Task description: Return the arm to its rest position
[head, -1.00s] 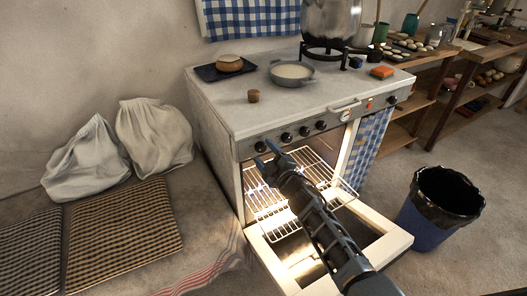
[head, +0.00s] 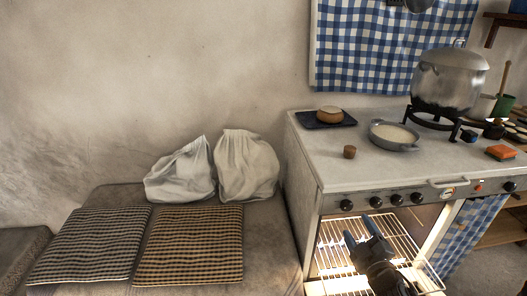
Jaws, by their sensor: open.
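My gripper (head: 363,236) shows at the lower right of the head view, in front of the open oven (head: 330,250). Its two dark fingers point up and away, spread apart, with nothing between them. My arm comes up from the bottom edge. The oven is lit inside, and its wire rack (head: 338,262) shows beside and behind the gripper with no food visible on it. The lower part of my arm is cut off by the frame.
On the stove top (head: 330,172) are a dark tray (head: 345,122) with a round brown pot (head: 329,115), a grey pan (head: 394,137), a small brown cup (head: 349,152), a large pot (head: 449,82) and an orange block (head: 501,152). Left are white sacks (head: 246,165) and checked cushions (head: 190,245).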

